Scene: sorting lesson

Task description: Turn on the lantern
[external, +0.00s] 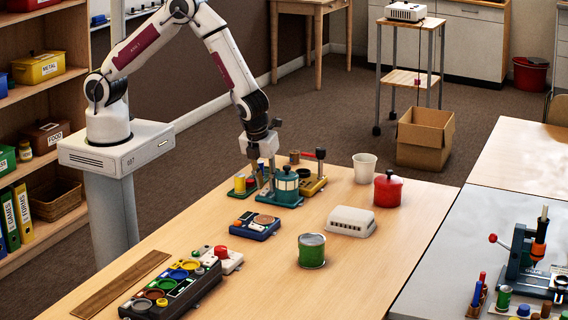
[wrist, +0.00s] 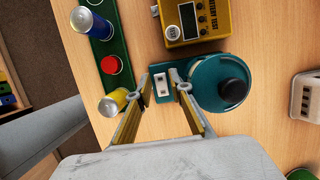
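The lantern (external: 287,187) is teal with a dark knob on top and stands on the wooden table in the external view. In the wrist view the lantern (wrist: 217,98) is seen from above, right of my fingers. Its teal base carries a small white switch plate (wrist: 162,86) on the left side. My gripper (wrist: 161,78) points down with its fingers apart, one on each side of the switch plate, with nothing held between them. Whether the fingers touch the base cannot be told.
A yellow battery tester (wrist: 189,20) sits just beyond the lantern. A green holder (wrist: 112,45) with several cylinders stands left of my fingers. A white ridged box (external: 350,221), a red pot (external: 387,190) and a green can (external: 311,251) stand to the right. Table between them is clear.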

